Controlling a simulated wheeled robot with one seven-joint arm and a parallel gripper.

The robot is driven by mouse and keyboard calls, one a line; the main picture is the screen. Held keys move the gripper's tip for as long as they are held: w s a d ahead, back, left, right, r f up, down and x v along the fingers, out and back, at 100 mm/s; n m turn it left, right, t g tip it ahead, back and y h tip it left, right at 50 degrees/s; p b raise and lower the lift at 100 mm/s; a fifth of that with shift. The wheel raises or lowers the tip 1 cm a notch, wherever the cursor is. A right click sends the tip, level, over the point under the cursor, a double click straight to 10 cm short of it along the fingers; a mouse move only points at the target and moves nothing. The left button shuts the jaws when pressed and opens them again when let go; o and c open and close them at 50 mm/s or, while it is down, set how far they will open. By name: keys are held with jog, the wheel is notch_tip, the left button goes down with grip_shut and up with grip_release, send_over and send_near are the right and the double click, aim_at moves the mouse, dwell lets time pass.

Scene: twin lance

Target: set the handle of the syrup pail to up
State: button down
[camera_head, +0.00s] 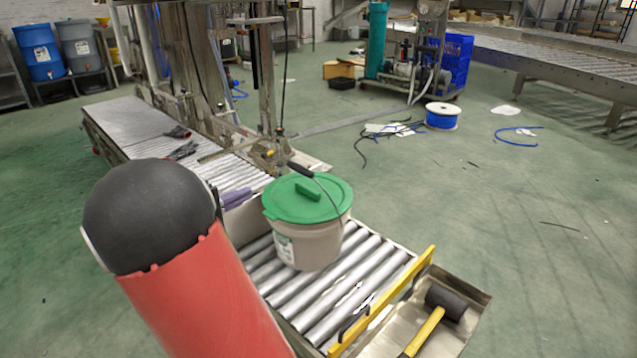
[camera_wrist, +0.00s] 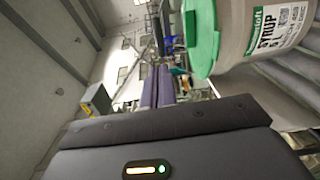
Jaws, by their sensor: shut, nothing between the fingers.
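The syrup pail (camera_head: 308,243) is beige with a green lid (camera_head: 308,197) and stands upright on the roller conveyor. Its wire handle (camera_head: 327,193) rises from the right side to a dark grip (camera_head: 301,171) above the lid's far edge. The handle looks raised and leaning; its other pivot is hidden. My gripper (camera_head: 238,197) shows as purple-grey fingers left of the pail, partly behind my arm. In the wrist view, its fingers (camera_wrist: 157,82) are together and empty. The pail (camera_wrist: 255,35) with its "SYRUP 5 L" label is to their right, apart from them; the handle is not clear there.
Metal rollers (camera_head: 335,290) surround the pail. A yellow bar (camera_head: 385,300) crosses the conveyor's near end, beside a metal tray (camera_head: 467,290) holding a mallet (camera_head: 440,312). A machine frame (camera_head: 205,70) stands behind. The green floor to the right is largely open.

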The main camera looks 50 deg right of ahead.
send_near(298, 168)
jog(key=shift+m, duration=0.3)
jog(key=d, duration=0.4)
jog(key=s+d+f, duration=0.1)
jog(key=d, duration=0.1)
jog(key=shift+d+f, duration=0.1)
jog(key=shift+d, duration=0.15)
jog(key=shift+s+d+r+y, duration=0.1)
jog(key=shift+d+r+y, duration=0.25)
jog(key=shift+d, duration=0.15)
jog(key=shift+d+r+y+p, duration=0.1)
jog(key=shift+d+y+p, duration=0.3)
jog(key=shift+d+y, duration=0.2)
